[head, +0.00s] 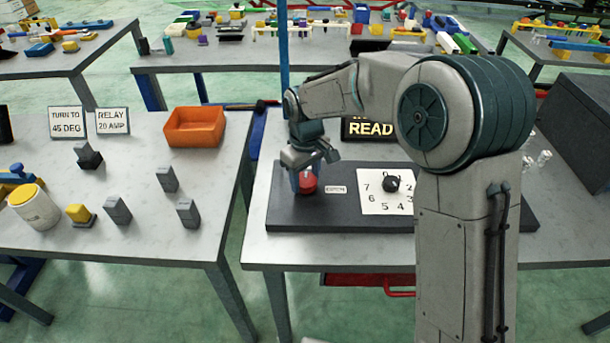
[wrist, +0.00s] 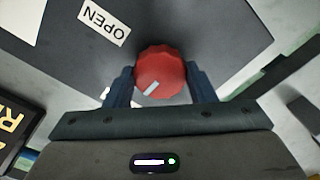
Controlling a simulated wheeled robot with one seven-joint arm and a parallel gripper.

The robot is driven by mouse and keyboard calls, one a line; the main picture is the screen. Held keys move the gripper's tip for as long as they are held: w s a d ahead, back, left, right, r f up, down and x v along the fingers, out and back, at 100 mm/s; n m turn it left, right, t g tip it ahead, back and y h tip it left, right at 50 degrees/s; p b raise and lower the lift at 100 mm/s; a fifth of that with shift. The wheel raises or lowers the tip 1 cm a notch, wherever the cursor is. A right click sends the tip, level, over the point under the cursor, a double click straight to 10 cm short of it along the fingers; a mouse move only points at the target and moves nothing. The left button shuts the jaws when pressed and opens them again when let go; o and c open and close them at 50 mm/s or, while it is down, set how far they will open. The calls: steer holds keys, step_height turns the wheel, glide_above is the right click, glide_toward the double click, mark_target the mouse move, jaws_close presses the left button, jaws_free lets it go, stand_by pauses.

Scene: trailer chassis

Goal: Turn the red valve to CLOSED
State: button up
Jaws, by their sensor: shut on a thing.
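The red valve (head: 307,182) is a round ridged knob on the dark panel (head: 290,212) on the table. In the wrist view the valve (wrist: 160,70) shows a pale pointer mark, which points down and slightly left there. My gripper (head: 306,178) reaches down over the valve, and in the wrist view its two blue fingers (wrist: 160,84) are shut on the valve's sides. An OPEN label (wrist: 104,22) lies up and left of the valve in the wrist view. No CLOSED label is readable. The label in the head view (head: 335,189) is too small to read surely.
A white dial plate (head: 371,205) with numbers and a black knob (head: 391,184) sits right of the valve. A READ sign (head: 372,130) stands behind the panel. The left table holds an orange bin (head: 195,127), small blocks and signs.

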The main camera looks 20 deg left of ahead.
mark_target(305, 179)
steer(key=shift+n, duration=0.3)
steer(key=o, duration=1)
step_height(305, 179, up, 14)
steer(key=shift+f, duration=0.1)
